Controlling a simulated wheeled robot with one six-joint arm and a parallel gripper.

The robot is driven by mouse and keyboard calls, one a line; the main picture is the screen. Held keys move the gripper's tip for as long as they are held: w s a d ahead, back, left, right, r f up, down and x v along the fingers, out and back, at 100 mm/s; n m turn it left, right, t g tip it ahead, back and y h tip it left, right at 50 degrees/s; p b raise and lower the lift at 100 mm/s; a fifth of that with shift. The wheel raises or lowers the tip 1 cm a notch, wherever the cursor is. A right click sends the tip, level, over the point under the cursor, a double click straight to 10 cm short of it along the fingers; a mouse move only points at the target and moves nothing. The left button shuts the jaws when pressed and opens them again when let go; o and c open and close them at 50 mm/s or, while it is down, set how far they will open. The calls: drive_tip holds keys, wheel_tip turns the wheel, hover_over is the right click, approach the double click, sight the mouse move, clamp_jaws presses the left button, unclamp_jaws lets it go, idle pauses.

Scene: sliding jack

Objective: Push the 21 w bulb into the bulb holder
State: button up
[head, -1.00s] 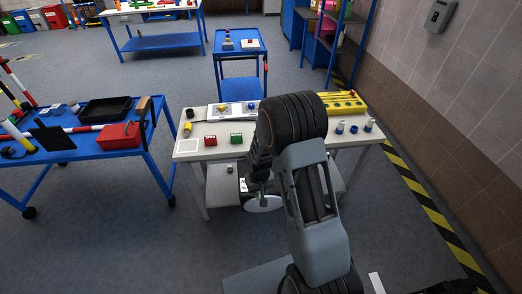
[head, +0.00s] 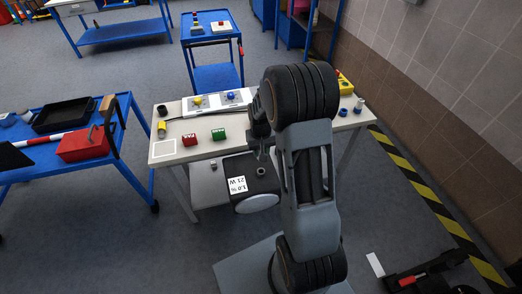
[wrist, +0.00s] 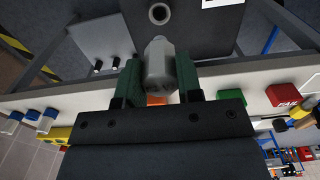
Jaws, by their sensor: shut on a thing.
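My gripper (wrist: 158,74) is shut on a pale grey, bulb-like piece (wrist: 160,62), which I take for the 21 W bulb. It sits between the two green fingers, its narrow end pointing toward a round ring-shaped socket (wrist: 159,13), apart from it in the picture. The socket stands on a dark box, the bulb holder (wrist: 200,30). In the head view the dark box (head: 268,183) carries a white label reading 21 W, and the socket (head: 262,171) shows on its top. My gripper (head: 262,152) is just above it there; the bulb cannot be made out.
The white table (head: 180,122) stands behind the dark box. On it are a red box (head: 190,139), a green box (head: 218,134), a yellow block (head: 345,87) and blue-and-white pieces (head: 357,105). A blue table (head: 40,155) is at the left.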

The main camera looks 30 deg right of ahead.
drive_tip(key=shift+f+b, duration=2.2)
drive_tip(key=shift+f, duration=0.75)
drive_tip(key=shift+f+b, duration=0.9)
drive_tip(key=shift+f, duration=0.3)
drive_tip(key=shift+r+p, duration=0.7)
drive_tip(key=shift+r, duration=0.3)
drive_tip(key=shift+s+f+b, duration=0.1)
drive_tip(key=shift+f+b, duration=0.95)
drive_tip(key=shift+f, duration=0.35)
idle(0.5)
drive_tip(key=o, duration=1.2)
drive_tip(key=shift+c, duration=0.2)
